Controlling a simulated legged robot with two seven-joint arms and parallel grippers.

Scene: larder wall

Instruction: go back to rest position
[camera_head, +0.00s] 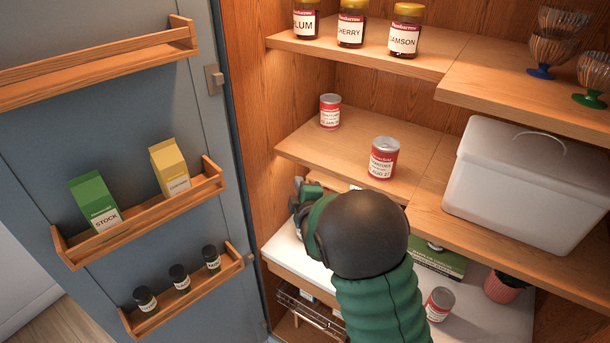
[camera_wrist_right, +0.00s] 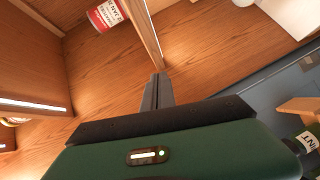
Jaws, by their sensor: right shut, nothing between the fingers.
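My right gripper (camera_head: 298,186) is at the end of my green arm, in front of the larder's left side wall and just below the front edge of the middle shelf (camera_head: 300,150). In the right wrist view its fingers (camera_wrist_right: 157,92) are together with nothing between them. The wooden side wall (camera_wrist_right: 120,70) lies beyond them. My dark wrist and arm hide part of the white counter below. My left gripper is in neither view.
Two red-labelled cans, one farther back (camera_head: 330,111) and one near the edge (camera_head: 383,158), stand on the middle shelf. A white bin (camera_head: 525,185) is at right. Another can (camera_head: 439,304) stands below. The open door (camera_head: 120,130) with racks is at left.

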